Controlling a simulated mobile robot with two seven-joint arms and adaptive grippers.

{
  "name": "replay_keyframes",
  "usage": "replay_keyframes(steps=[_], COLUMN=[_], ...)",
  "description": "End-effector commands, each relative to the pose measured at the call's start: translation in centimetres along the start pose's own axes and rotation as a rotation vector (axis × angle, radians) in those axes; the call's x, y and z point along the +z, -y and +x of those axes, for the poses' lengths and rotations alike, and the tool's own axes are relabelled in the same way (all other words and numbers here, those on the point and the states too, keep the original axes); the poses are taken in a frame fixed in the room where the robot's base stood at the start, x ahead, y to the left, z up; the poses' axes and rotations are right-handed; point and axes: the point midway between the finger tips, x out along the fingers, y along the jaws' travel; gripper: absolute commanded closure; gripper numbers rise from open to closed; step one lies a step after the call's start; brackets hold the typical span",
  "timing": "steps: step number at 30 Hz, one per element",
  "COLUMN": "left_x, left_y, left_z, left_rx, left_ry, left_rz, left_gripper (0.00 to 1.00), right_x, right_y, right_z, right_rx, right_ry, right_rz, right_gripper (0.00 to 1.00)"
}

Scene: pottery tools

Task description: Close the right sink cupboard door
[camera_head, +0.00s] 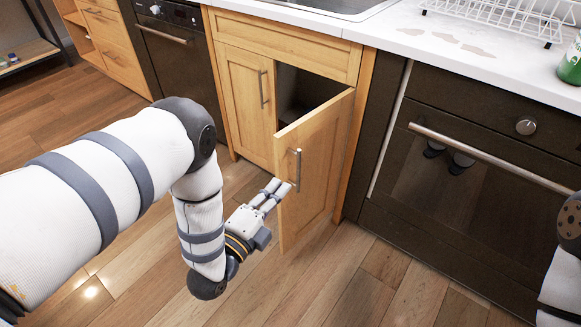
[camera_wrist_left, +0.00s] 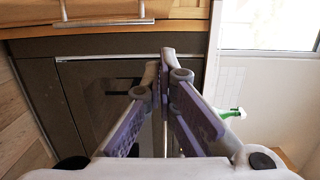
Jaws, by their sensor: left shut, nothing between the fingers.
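The right sink cupboard door (camera_head: 325,165) is light wood and stands ajar, swung outward, with the dark cupboard inside showing behind it. Its metal bar handle (camera_head: 295,168) is on its outer face near the free edge. My left gripper (camera_head: 283,189) is shut and empty, at the free edge just below the handle; I cannot tell whether it touches the door. In the left wrist view its fingers (camera_wrist_left: 166,62) are together, with a wooden panel and bar handle (camera_wrist_left: 105,22) at the top. My right gripper is out of view.
The left cupboard door (camera_head: 245,105) is shut. A dark oven (camera_head: 470,170) stands to the right and another dark appliance (camera_head: 175,50) to the left. The sink (camera_head: 325,5) and white counter (camera_head: 420,32) are above. Wooden floor (camera_head: 330,275) in front is clear.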

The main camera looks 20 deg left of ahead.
Motion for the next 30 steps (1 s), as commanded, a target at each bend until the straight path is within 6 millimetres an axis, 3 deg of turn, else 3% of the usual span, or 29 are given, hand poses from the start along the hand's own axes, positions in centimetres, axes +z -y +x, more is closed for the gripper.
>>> replay_keyframes(steps=[15,21,30], left_x=[0.4,3.2,3.9], left_y=[-0.3,0.0,-0.1], left_z=[9.9,10.5,10.7], left_rx=[0.004,0.001,0.003], left_ry=[0.003,0.002,0.0], left_rz=[-0.002,-0.002,-0.002], left_gripper=[1.0,1.0,1.0], right_x=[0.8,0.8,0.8], right_y=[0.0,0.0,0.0], right_z=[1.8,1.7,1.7], right_rx=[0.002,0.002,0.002], right_ry=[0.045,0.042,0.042], right_rz=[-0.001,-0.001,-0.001], right_gripper=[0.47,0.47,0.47])
